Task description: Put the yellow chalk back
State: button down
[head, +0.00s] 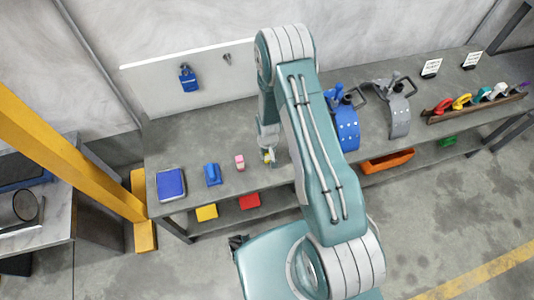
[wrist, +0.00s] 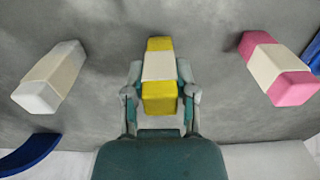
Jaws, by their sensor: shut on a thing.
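The yellow chalk (wrist: 159,98) is a yellow block with a cream band around its middle. My gripper (wrist: 160,80) is shut on it, one finger on each side, in the wrist view. In the head view a bit of the yellow chalk (head: 270,157) shows at the end of my gripper (head: 267,154), over the grey bench. I cannot tell whether it touches the bench top. A pink chalk (wrist: 278,70) lies to the right and a white chalk (wrist: 50,77) to the left, both apart from it. The pink chalk (head: 240,162) is left of my gripper in the head view.
On the bench (head: 165,135) are a blue block-like tool (head: 212,174), a blue tray (head: 171,184) and blue and grey curved stands (head: 345,125). A rack (head: 470,106) of coloured items stands at right. Coloured bins sit on the lower shelf. A yellow post (head: 60,145) is at left.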

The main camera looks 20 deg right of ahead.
jog(key=shift+d, duration=0.1)
jog(key=shift+c, duration=2.1)
grip_release()
jog(key=shift+a+f, duration=0.1)
jog(key=shift+a, duration=0.15)
jog(key=shift+d, duration=0.1)
